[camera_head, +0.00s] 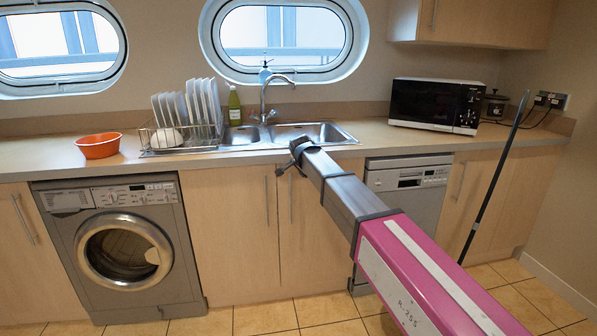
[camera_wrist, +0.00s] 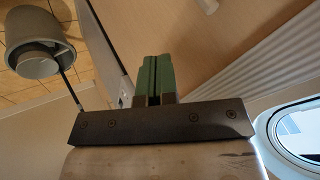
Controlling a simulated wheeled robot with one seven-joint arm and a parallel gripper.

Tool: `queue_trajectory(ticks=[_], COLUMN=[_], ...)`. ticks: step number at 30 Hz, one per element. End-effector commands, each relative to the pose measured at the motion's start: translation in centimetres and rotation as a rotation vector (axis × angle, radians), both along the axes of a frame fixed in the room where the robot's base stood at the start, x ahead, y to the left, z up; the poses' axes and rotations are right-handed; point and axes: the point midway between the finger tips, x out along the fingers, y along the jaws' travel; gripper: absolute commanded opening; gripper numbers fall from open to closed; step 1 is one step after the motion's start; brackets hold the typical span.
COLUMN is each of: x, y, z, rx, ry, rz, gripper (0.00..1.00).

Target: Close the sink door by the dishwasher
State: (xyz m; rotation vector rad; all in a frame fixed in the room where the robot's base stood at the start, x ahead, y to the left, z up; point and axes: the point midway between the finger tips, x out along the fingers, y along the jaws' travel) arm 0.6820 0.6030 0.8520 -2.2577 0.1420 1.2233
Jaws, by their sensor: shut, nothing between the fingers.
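Two pale wood doors stand under the sink (camera_head: 327,132). The one by the dishwasher (camera_head: 408,205) is the right-hand sink door (camera_head: 310,250), with a vertical bar handle (camera_head: 290,200) near its left edge. It looks about flush with the left sink door (camera_head: 230,235), but my pink and grey arm hides its upper right part, so a small gap cannot be ruled out. My arm's far end is in front of the counter edge, near the door's top. My gripper (camera_wrist: 154,68) shows green fingers pressed together and empty in the wrist view.
A washing machine (camera_head: 122,250) stands left of the sink doors. A dish rack (camera_head: 185,135), an orange bowl (camera_head: 98,146) and a microwave (camera_head: 435,104) are on the counter. Tiled floor (camera_head: 265,318) is clear before the doors. An oval window (camera_wrist: 300,135) shows in the wrist view.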

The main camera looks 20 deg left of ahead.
Motion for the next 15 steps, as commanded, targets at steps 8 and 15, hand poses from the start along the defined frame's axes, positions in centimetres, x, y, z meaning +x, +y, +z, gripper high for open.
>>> queue_trajectory(ticks=[8, 15], x=[-2.5, -4.9], y=[-0.7, -0.5], z=[3.0, 6.3], rx=[0.001, 0.0], ry=[-0.002, -0.003], rz=[0.0, 0.001], gripper=[0.0, 0.0])
